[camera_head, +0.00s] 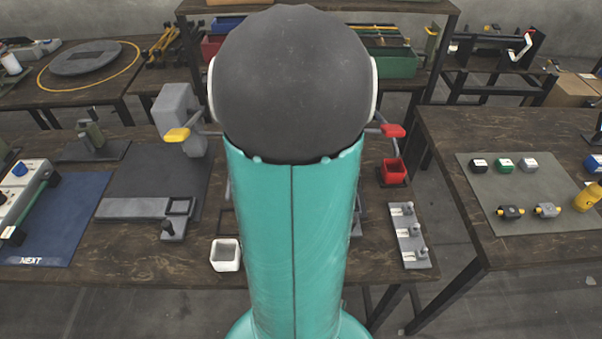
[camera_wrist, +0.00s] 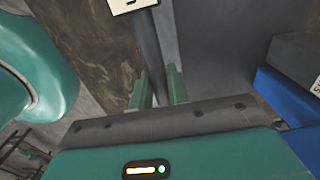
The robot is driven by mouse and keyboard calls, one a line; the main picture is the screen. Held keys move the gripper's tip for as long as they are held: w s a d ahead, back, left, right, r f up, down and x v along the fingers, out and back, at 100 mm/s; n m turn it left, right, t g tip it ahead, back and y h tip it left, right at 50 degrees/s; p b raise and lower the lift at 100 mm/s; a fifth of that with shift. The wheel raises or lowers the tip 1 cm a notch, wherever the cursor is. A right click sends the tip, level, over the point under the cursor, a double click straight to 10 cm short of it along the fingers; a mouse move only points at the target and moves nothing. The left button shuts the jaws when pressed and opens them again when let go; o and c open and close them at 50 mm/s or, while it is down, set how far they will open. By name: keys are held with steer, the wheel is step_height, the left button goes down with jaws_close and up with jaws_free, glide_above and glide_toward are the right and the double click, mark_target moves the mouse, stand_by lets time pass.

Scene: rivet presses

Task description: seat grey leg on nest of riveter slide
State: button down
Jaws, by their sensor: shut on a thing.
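A riveter (camera_head: 175,105) with a yellow-tipped lever stands left of my arm in the head view. Its light grey slide (camera_head: 132,208) lies at the front of a dark base plate, with a square frame-like nest (camera_head: 180,206) at its right end; the nest looks empty. A second riveter, with a red-tipped lever (camera_head: 393,130), is mostly hidden behind my arm. In the wrist view, the green fingers of my gripper (camera_wrist: 158,88) are close together on a narrow dark grey piece, seemingly the grey leg (camera_wrist: 148,45); its ends are unclear. The head view hides my gripper.
A white square cup (camera_head: 225,254) stands at the front edge. A blue mat (camera_head: 60,225) lies at left. A gap separates the right-hand table (camera_head: 510,250).

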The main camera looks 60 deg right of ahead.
steer(key=shift+d+f, duration=0.1)
steer(key=shift+f, duration=3.5)
steer(key=shift+f, duration=0.65)
steer(key=c, duration=1.3)
jaws_free()
step_height(320, 180, up, 14)
steer(key=shift+f, duration=0.1)
